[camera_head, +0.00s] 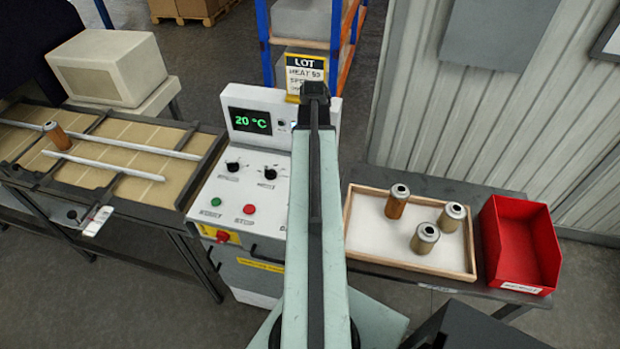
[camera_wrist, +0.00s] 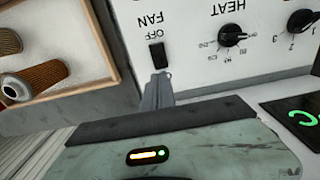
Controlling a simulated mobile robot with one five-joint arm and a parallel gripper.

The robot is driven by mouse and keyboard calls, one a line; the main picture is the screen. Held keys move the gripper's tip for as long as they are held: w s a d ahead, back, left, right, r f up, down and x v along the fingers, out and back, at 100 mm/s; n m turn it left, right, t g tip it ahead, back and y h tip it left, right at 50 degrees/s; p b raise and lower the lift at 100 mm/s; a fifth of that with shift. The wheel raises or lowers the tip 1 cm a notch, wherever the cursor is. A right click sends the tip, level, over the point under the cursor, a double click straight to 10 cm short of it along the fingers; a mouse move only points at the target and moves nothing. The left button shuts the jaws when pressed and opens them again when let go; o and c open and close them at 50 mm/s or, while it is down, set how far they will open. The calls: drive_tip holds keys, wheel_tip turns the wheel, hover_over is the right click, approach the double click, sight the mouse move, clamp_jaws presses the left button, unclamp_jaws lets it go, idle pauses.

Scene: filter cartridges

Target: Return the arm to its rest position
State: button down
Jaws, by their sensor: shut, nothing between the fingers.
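My arm reaches forward across the white control box (camera_head: 214,190) in the head view, and its dark end stands in front of the box's right part. My gripper (camera_wrist: 162,74) shows in the wrist view, shut and empty, its tips close to the black fan switch (camera_wrist: 158,55). I cannot tell whether they touch it. The box's display (camera_head: 250,121) reads 20 °C. The switch is hidden in the head view. A wooden tray (camera_head: 410,261) on the right holds an orange cartridge (camera_head: 397,203) and two tan ones (camera_head: 452,217), all upright.
A red bin (camera_head: 520,245) stands right of the tray and looks empty. A conveyor (camera_head: 100,150) at left carries one orange cartridge (camera_head: 57,135) between white rails. A lot sign (camera_head: 305,72) stands behind the box. A heat knob (camera_wrist: 232,34) sits beside the switch.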

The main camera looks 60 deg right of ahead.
drive_tip(key=w+a+n, duration=0.1)
drive_tip(key=w+a, duration=0.2)
drive_tip(key=w, duration=0.1)
drive_tip(key=w+a+f+n+b, duration=0.1)
drive_tip(key=w+a, duration=0.2)
drive_tip(key=w, duration=0.1)
drive_tip(key=w+a+f+n+b, duration=0.1)
drive_tip(key=w+a, duration=0.3)
drive_tip(key=shift+f, duration=0.25)
drive_tip(key=w+a+n, duration=0.1)
drive_tip(key=w+a, duration=0.1)
drive_tip(key=a, duration=0.2)
drive_tip(key=w+a+f+n+b, duration=0.1)
drive_tip(key=w+a, duration=0.2)
drive_tip(key=a, duration=0.1)
drive_tip(key=w+a+n+b, duration=0.1)
drive_tip(key=w+a, duration=0.2)
drive_tip(key=a, duration=0.1)
drive_tip(key=shift+a+f, duration=0.4)
drive_tip(key=w+a+f+n+b, duration=0.1)
drive_tip(key=a+n, duration=0.3)
drive_tip(key=a, duration=1)
drive_tip(key=w+a+f+n+b, duration=0.1)
drive_tip(key=a+n, duration=0.3)
drive_tip(key=a, duration=0.9)
drive_tip(key=shift+a+f+b, duration=0.4)
drive_tip(key=shift+b, duration=0.1)
drive_tip(key=shift+s, duration=0.1)
